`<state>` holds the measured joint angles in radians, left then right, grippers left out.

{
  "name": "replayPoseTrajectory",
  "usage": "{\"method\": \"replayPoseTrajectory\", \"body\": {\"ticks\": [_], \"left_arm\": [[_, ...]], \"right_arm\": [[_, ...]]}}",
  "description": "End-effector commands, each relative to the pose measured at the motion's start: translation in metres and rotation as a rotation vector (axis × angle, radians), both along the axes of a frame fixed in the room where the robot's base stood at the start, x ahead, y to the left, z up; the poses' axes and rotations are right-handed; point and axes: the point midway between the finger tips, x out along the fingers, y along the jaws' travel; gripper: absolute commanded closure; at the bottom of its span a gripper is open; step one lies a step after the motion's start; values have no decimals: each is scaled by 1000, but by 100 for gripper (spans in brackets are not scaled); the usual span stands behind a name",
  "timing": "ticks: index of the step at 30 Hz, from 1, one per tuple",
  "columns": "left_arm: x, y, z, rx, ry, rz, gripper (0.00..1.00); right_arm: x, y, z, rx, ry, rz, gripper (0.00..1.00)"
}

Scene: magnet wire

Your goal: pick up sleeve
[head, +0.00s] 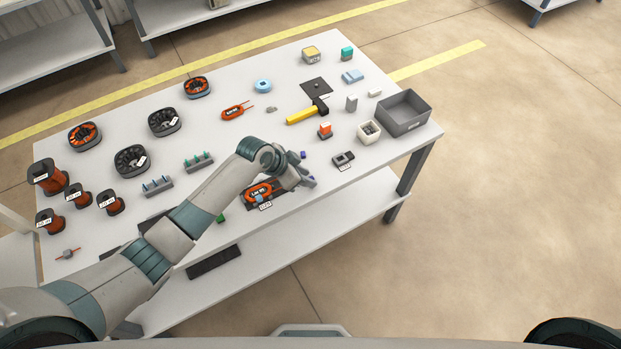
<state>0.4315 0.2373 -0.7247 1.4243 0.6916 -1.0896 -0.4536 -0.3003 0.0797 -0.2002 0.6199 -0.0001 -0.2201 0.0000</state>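My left gripper (307,168) hangs over the front part of the white table. Its two purple-tipped fingers stand apart, with nothing visible between them. An orange coil with a dark label (259,192) lies on a dark pad just left of the gripper, partly behind my wrist. I cannot tell which small item is the sleeve. A dark grey part with a tag (343,158) lies right of the fingers. An open white box with small contents (369,131) stands farther right. My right gripper is not in view.
A grey bin (403,112) stands at the table's right end. A yellow-handled hammer (307,111) lies behind the gripper. Red spools (47,176), dark ring-shaped parts (131,160) and peg racks (199,161) fill the left side. Bare tabletop (400,150) shows at the right front.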

Motion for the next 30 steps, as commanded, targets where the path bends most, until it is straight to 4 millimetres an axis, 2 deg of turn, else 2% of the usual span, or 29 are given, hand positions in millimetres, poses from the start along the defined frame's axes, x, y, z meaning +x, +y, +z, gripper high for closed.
{"method": "replayPoseTrajectory", "body": {"ticks": [1,3,17,23,27,30], "left_arm": [[0,0,0,0,0,0,87],[0,0,0,0,0,0,100],[0,0,4,-1,-1,-1,100],[1,1,19,0,-4,-1,100],[1,0,40,-1,-4,-1,100],[-10,-19,50,-4,-3,-6,100]], "right_arm": [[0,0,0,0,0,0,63],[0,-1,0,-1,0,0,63],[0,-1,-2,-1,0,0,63],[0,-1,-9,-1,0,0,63],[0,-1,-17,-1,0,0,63],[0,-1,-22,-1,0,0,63]]}}
